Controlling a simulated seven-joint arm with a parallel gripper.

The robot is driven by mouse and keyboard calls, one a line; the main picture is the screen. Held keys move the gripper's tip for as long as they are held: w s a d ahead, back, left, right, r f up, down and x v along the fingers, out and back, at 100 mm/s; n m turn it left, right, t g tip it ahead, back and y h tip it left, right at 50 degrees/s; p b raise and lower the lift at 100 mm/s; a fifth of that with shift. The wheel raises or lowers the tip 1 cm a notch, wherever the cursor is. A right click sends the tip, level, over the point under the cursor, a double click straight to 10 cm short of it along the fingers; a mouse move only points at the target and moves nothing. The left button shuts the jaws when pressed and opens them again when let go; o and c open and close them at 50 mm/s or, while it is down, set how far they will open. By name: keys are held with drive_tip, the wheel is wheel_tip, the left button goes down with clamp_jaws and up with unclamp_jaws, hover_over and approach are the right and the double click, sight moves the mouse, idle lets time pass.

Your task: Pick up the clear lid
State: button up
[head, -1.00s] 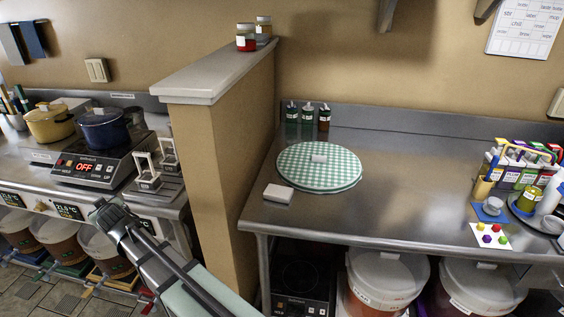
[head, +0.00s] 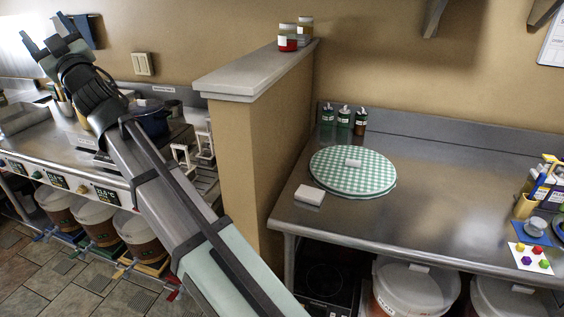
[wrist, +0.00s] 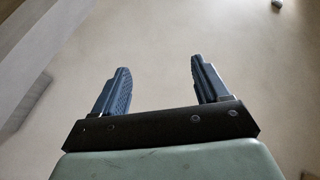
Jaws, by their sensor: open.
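My gripper (head: 46,34) is raised at the upper left of the head view, in front of the wall and above the left counter. In the wrist view, its two dark fingers (wrist: 159,66) stand wide apart with nothing between them, facing a plain tan surface.
A partition (head: 262,110) with jars (head: 288,38) on top separates the left counter from the steel table (head: 430,205). A green checkered round piece (head: 340,178) and a white block (head: 310,194) lie on the table. My arm partly hides a blue pot (head: 152,122). Several buckets (head: 98,222) stand below the left counter.

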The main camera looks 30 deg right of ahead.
drive_tip(key=d+r+m, duration=0.1)
drive_tip(key=d+r, duration=0.2)
drive_tip(key=r, duration=0.2)
drive_tip(key=w+d+f+m+h, duration=0.25)
drive_tip(key=d+m+h, duration=0.4)
drive_tip(key=d, duration=0.55)
drive_tip(key=w+d+f+m+h, duration=0.1)
drive_tip(key=w+d+m+h, duration=0.45)
drive_tip(key=d, duration=0.55)
drive_tip(key=s+d+f+m+g+h, duration=0.25)
drive_tip(key=d+f+m+g, duration=0.2)
drive_tip(key=d, duration=0.65)
drive_tip(key=s+d+f+m+g+h, duration=0.2)
drive_tip(key=d+f+m+g+h, duration=0.3)
drive_tip(key=d, duration=0.6)
drive_tip(key=s+d+f+m+g+h, duration=0.1)
drive_tip(key=s+d+m+g+h, duration=0.1)
drive_tip(key=d+m, duration=0.65)
drive_tip(key=n+g+y, duration=0.2)
drive_tip(key=g+y, duration=0.3)
drive_tip(key=g, duration=0.6)
approach(539, 222)
drive_tip(key=x, duration=0.5)
drive_tip(key=shift+w+d, duration=0.35)
drive_tip(key=shift+w, duration=0.05)
drive_tip(key=x, duration=0.4)
drive_tip(key=shift+s+a, duration=0.2)
drive_tip(key=shift+s, duration=0.15)
drive_tip(key=shift+d+f, duration=0.2)
drive_tip(key=shift+f, duration=0.3)
